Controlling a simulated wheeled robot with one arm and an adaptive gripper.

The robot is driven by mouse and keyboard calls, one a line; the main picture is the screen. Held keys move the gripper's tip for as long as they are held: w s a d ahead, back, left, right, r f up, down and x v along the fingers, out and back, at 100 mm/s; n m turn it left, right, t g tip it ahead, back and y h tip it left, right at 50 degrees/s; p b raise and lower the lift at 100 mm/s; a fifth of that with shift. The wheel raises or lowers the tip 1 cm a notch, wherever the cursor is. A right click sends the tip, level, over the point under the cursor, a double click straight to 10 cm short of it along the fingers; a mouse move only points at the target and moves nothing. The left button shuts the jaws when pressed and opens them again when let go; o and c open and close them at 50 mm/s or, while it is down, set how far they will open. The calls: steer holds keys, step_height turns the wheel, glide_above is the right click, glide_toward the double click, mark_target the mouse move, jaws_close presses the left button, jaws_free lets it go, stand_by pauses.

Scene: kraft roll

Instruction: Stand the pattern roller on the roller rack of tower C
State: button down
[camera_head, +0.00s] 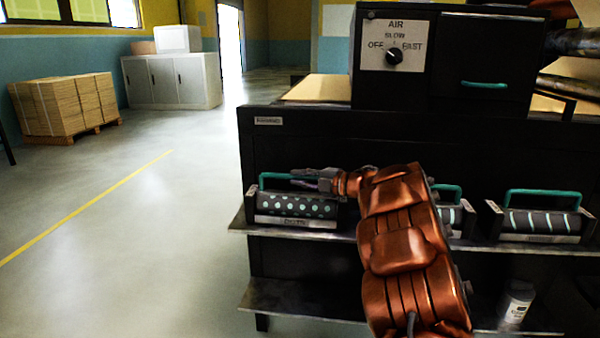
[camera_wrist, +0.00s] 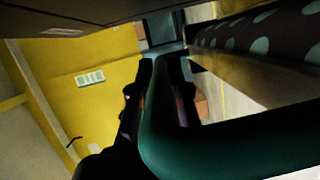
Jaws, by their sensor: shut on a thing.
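A dark pattern roller with pale teal dots (camera_head: 295,207) sits in a frame with a teal carrying handle (camera_head: 275,176) at the left end of the upper shelf (camera_head: 290,233). My gripper (camera_head: 312,180) is shut on this handle, reaching in from the right. In the wrist view the handle (camera_wrist: 215,140) fills the lower right, beside the gripper fingers (camera_wrist: 168,85), and the dotted roller (camera_wrist: 265,35) shows at the upper right. The roller appears level, at or just above the shelf. No rack marked tower C can be made out.
A striped roller (camera_head: 530,222) stands at the shelf's right; another (camera_head: 455,217) is partly behind my arm. A white bottle (camera_head: 516,302) stands on the lower shelf. The black machine (camera_head: 330,150) rises behind. Open floor lies left, with a pallet of stacked sheets (camera_head: 65,107) farther back.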

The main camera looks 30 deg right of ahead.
steer(key=shift+f, duration=0.15)
steer(key=c, duration=1.1)
jaws_free()
steer(key=shift+c, duration=0.2)
steer(key=shift+f, duration=0.1)
steer(key=shift+s+d+r, duration=0.15)
steer(key=shift+s+r, duration=0.05)
steer(key=shift+s, duration=0.05)
steer(key=shift+p+v, duration=0.8)
steer(key=shift+v, duration=2.65)
